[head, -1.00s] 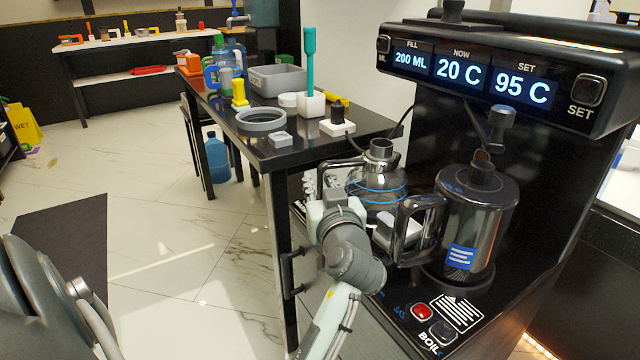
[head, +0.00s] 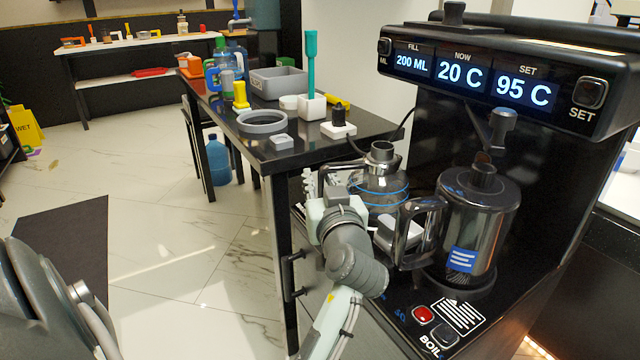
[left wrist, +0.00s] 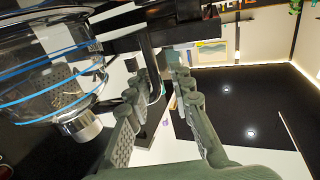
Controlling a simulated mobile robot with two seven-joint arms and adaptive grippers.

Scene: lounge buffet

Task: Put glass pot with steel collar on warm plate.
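The glass pot with steel collar (head: 384,188) is a clear round vessel with blue rings, upright on the dark counter behind the steel kettle. Its steel collar (head: 382,152) is on top, and a dark handle (head: 338,166) reaches left. In the left wrist view the pot (left wrist: 45,75) fills the upper left, shown inverted. My left gripper (head: 326,182) is beside the handle. In the left wrist view its fingers (left wrist: 163,78) are spread, with part of the dark handle between them; contact is unclear. I cannot clearly identify the warm plate. My right gripper is out of view.
The steel kettle (head: 474,225) stands on a black round base close right of the pot, under the dispenser panel (head: 490,75). The black table (head: 350,146) behind holds a grey ring (head: 262,122) and a bin (head: 278,83).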

